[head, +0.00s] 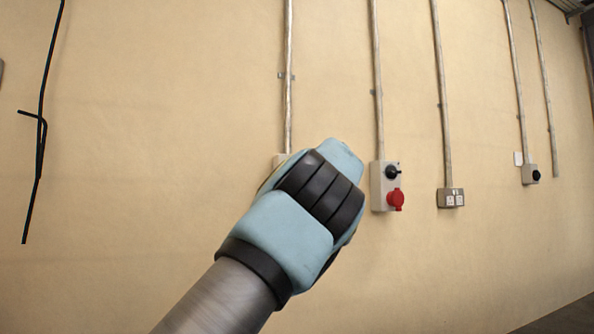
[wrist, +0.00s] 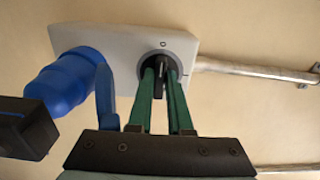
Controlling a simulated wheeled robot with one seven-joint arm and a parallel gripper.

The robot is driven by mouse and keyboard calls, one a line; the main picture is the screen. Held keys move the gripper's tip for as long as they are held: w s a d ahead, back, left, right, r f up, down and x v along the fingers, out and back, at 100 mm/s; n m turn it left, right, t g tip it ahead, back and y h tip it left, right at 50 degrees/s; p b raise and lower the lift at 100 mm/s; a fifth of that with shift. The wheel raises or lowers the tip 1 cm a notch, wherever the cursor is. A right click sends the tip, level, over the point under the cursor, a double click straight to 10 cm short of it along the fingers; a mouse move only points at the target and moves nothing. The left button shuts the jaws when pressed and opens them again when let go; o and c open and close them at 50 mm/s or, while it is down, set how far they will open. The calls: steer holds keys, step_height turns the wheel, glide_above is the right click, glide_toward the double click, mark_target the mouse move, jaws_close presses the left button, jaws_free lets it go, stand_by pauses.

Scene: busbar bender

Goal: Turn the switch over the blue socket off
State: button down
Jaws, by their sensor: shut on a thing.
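A grey-white switch box (wrist: 100,42) is on the wall in the wrist view. It carries a blue socket (wrist: 68,82) at its left end and a black rotary switch (wrist: 162,68) to the right of it. My gripper (wrist: 161,75) has its green fingers shut on the switch knob, one finger on each side of it. The knob points along the fingers, and a small round mark is above it. In the head view my arm covers nearly all of this box; only a top edge (head: 280,159) shows, and the fingers are hidden.
A box with a red socket (head: 396,200) and black switch (head: 392,172) is close to the right of my arm. Further right are a double outlet (head: 451,198) and a small switch box (head: 530,174). A black cable (head: 40,140) hangs at left.

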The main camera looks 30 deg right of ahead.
steer(key=c, duration=0.8)
jaws_free()
steer(key=shift+c, duration=0.2)
steer(key=s+a+b, duration=0.1)
steer(key=s+b, duration=0.3)
steer(key=s, duration=0.6)
steer(key=shift+s+a, duration=0.15)
steer(key=shift+s, duration=0.2)
steer(key=shift+s, duration=0.1)
